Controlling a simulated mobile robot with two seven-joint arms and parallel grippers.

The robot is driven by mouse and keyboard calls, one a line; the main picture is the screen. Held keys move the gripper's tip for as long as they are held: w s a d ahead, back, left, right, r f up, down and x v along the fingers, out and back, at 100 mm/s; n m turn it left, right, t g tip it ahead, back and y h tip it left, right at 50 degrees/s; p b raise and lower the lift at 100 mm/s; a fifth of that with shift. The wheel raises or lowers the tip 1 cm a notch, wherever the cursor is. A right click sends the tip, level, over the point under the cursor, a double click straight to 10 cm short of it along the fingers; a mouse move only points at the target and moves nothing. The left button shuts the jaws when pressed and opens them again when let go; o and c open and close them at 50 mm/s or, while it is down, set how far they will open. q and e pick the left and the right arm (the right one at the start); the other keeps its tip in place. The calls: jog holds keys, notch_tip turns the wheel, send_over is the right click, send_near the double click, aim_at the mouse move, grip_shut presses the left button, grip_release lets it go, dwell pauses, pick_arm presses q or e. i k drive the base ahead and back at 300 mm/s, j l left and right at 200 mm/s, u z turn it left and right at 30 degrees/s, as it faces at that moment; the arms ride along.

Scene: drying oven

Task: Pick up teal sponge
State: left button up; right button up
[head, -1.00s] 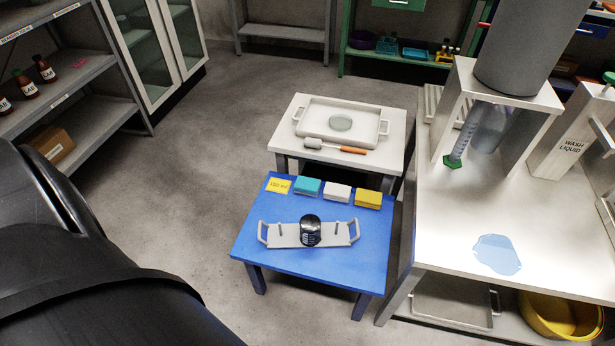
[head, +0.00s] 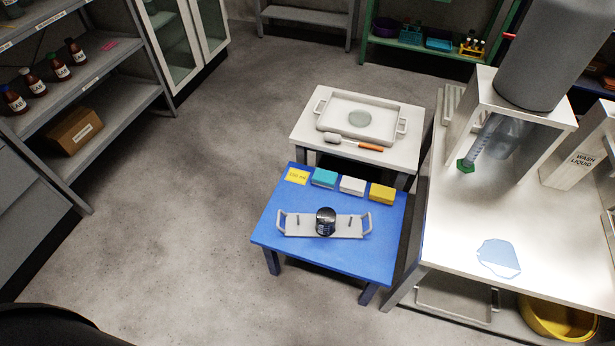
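The teal sponge (head: 324,178) lies near the back edge of the small blue table (head: 275,225). A yellow sponge (head: 382,193) is at the right end of the row. Nothing covers the teal sponge. Neither of my grippers is in the head view.
A grey two-handled tray (head: 350,226) with a dark round object (head: 326,221) stands in front of the sponges. A white table (head: 306,128) with a tray and brush is behind. A workbench (head: 465,215) stands at right. Floor left of the blue table is clear.

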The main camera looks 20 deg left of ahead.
aim_at(328, 179)
jog(key=i+j+u, duration=0.1)
jog(key=j+u, duration=0.25)
jog(key=i+j+u, duration=0.1)
jog(key=j+u, duration=0.25)
jog(key=i+j+u, duration=0.4)
jog(key=j+u, duration=0.25)
jog(key=i+j+z, duration=0.15)
jog(key=i+j, duration=0.8)
jog(key=i, duration=0.15)
jog(key=i+z, duration=0.15)
jog(key=z, duration=0.25)
jog(key=i+z, duration=0.15)
jog(key=z, duration=0.3)
jog(key=i+z, duration=0.15)
jog(key=z, duration=0.25)
jog(key=i+j+z, duration=0.1)
jog(key=z, duration=0.35)
jog(key=i+j+z, duration=0.1)
jog(key=z, duration=0.3)
jog(key=i+j+z, duration=0.15)
jog(key=z, duration=0.3)
jog(key=i+j+z, duration=0.2)
jog(key=z, duration=0.2)
jog(key=i+j+z, duration=0.1)
jog(key=j+z, duration=0.15)
jog(key=z, duration=0.15)
